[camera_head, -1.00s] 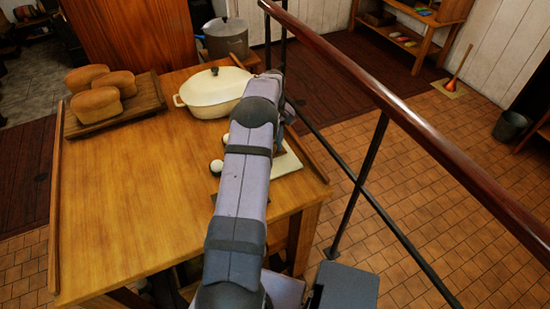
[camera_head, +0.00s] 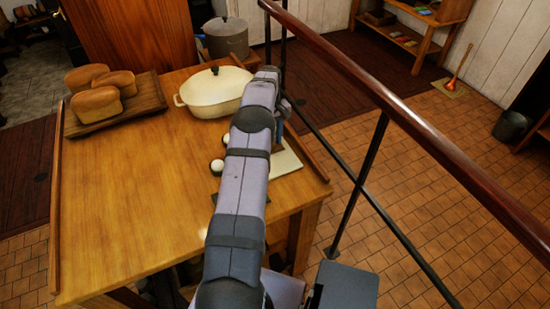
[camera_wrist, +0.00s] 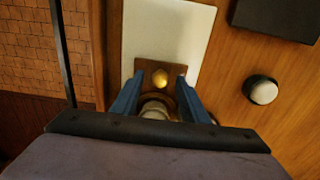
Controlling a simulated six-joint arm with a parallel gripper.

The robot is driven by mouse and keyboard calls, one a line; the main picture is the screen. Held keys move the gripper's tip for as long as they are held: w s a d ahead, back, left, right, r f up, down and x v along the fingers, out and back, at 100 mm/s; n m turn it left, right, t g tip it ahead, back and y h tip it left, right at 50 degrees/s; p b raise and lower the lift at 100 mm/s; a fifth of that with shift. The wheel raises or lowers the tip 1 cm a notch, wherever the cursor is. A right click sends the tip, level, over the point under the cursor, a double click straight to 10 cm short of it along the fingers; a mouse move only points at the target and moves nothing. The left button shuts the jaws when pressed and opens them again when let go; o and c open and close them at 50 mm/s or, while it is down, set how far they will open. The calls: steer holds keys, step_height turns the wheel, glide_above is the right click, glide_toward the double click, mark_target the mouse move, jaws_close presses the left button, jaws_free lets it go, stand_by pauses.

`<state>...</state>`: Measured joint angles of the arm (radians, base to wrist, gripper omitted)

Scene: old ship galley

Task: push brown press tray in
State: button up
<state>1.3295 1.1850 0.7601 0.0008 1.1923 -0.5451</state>
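In the wrist view, a small brown wooden piece with a brass knob (camera_wrist: 160,78), which looks like the press tray, sits at the near end of a white board (camera_wrist: 168,32). My gripper (camera_wrist: 160,92) has its two blue fingers apart, one on each side of the brown piece. I cannot tell whether they touch it. A pale round part with a brown ring (camera_wrist: 155,110) lies between the fingers, partly hidden by my wrist. In the head view, my arm covers the brown piece; part of the white board (camera_head: 286,162) shows beside it.
A white knob (camera_wrist: 262,90) and a dark block (camera_wrist: 275,15) are right of the board. The table (camera_head: 130,210) also holds a cream pot (camera_head: 215,92) and a bread board (camera_head: 150,97) with loaves. A railing (camera_head: 400,118) runs along the right. The table's left front is clear.

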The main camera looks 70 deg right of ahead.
steer(key=shift+r+p, duration=2.45)
steer(key=shift+r, duration=1.05)
